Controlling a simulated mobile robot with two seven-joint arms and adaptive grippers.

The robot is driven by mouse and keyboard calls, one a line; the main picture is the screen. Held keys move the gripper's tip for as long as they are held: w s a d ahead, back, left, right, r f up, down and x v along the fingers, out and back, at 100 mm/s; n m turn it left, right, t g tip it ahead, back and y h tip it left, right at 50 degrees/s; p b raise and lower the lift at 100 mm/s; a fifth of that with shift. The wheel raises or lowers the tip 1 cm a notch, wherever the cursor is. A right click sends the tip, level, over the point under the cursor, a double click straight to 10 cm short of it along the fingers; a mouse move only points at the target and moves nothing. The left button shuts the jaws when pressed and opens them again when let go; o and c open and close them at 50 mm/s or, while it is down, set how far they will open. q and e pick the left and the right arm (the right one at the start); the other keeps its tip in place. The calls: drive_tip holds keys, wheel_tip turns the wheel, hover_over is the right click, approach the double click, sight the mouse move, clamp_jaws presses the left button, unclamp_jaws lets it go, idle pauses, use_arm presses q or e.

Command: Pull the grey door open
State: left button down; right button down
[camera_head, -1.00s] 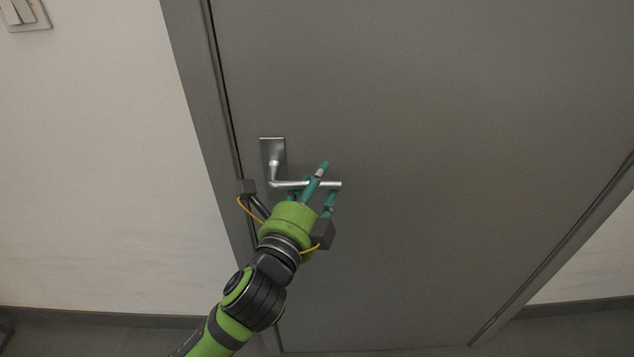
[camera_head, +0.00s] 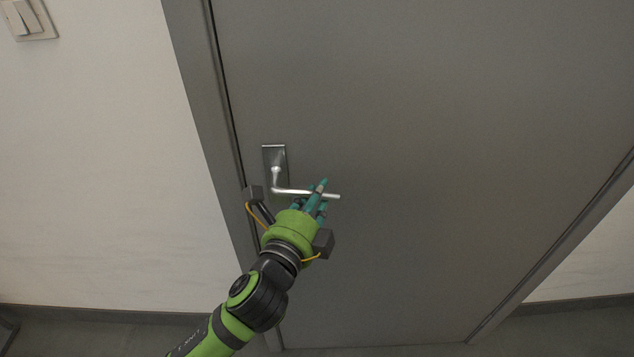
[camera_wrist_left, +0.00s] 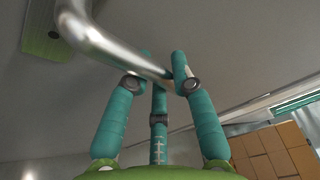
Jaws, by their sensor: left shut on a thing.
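The grey door (camera_head: 430,120) fills the middle and right of the head view and sits in its frame, looking closed. Its silver lever handle (camera_head: 298,192) points right from an upright metal plate (camera_head: 274,159) near the door's left edge. My left gripper (camera_head: 318,192) has its teal fingers closed around the bar of the lever. In the left wrist view, the lever (camera_wrist_left: 125,52) runs between the fingers of the left gripper (camera_wrist_left: 160,78). The right gripper is not in view.
A light switch (camera_head: 28,18) is on the pale wall (camera_head: 100,170) left of the door frame (camera_head: 205,110). Brown box-like shapes (camera_wrist_left: 275,150) show at the lower right of the wrist view. The floor along the wall is dark.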

use_arm(q)
drive_tip(key=shift+a+f+m+g+y+p, duration=0.3)
drive_tip(key=shift+f+m+p, duration=0.4)
drive_tip(key=shift+p, duration=0.8)
drive_tip(key=shift+a+f+m+g+y+p, duration=0.3)
drive_tip(key=shift+m+p, duration=0.65)
drive_tip(key=shift+p, duration=0.55)
drive_tip(key=shift+a+f+m+g+y+p, duration=0.25)
drive_tip(key=shift+f+m+p, duration=0.5)
drive_tip(key=shift+p, duration=0.75)
drive_tip(key=shift+r, duration=0.1)
